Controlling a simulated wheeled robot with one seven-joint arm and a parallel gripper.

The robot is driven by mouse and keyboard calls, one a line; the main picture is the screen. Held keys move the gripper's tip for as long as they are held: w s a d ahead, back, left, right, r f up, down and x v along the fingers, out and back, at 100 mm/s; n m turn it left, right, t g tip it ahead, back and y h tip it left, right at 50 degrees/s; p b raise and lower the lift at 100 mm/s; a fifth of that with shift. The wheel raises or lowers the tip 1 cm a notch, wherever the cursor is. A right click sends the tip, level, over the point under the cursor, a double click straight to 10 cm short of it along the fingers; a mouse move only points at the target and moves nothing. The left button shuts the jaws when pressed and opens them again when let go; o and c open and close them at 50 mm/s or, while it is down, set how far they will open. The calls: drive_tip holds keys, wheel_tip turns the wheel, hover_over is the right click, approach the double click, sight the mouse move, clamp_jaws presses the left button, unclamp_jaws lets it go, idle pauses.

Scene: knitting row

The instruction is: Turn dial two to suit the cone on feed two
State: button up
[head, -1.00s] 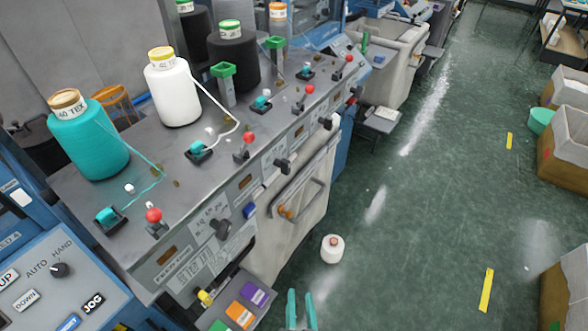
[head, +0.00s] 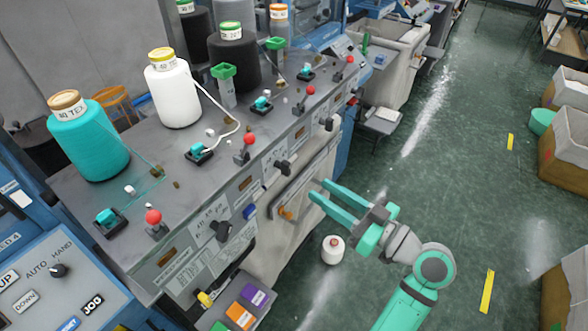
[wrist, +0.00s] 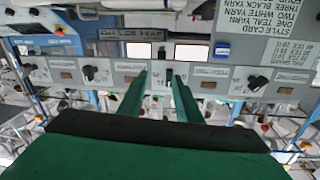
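The white cone (head: 172,95) with a yellow top stands second from the front on the machine's grey deck, its yarn trailing to a teal-and-black guide; its label is too small to read surely. The second black dial (head: 282,167) sits on the sloped front panel. My gripper (head: 320,189) is open and empty, out from the panel, its fingers pointing toward this dial. In the wrist view, a black dial (wrist: 168,73), seemingly the same one, shows between the two teal fingertips, upright and apart from them. Its scale is unreadable.
A teal cone (head: 90,140) marked 40 TEX stands in front and a black cone (head: 233,62) behind. Other dials (head: 221,230) (head: 327,124) flank the second. Red-knobbed levers (head: 249,141) line the deck edge. A white spool (head: 332,250) stands on the floor.

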sight(290, 169)
wheel_tip(290, 169, up, 3)
drive_tip(key=s+d+n+g+y, duration=0.1)
drive_tip(key=s+n+g, duration=0.1)
drive_tip(key=n, duration=0.1)
drive_tip(key=x, duration=1)
drive_tip(key=shift+w+a+r, duration=0.15)
drive_tip(key=shift+w+r, duration=0.1)
drive_tip(key=shift+r, duration=0.05)
clamp_jaws()
